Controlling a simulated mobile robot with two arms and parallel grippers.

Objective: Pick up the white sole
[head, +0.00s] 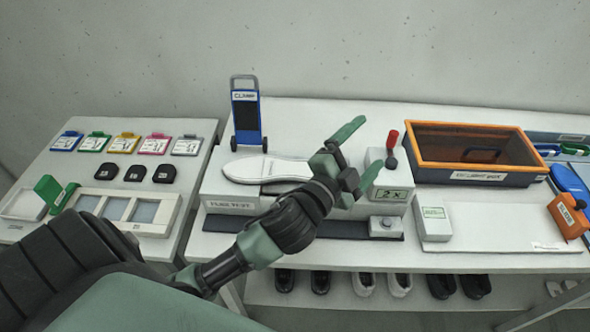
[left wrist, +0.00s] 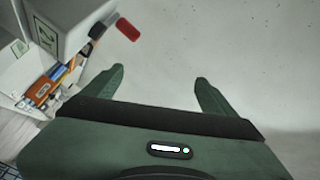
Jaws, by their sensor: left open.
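The white sole (head: 262,169) lies flat on top of the white press-like block at the middle of the table in the head view. My left gripper (head: 358,155) is open, to the right of the sole and above the bench, with its fingers pointing up and right, away from the sole. In the left wrist view the open fingers (left wrist: 158,77) have only bare wall between them. The sole does not show in that view. My right gripper is in neither view.
A display box (head: 389,195) with a red-handled lever (head: 392,142) stands beside my left gripper. A blue clamp stand (head: 248,115) stands behind the sole. An orange-rimmed box (head: 425,164) is at the right. Shoes stand on the shelf below.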

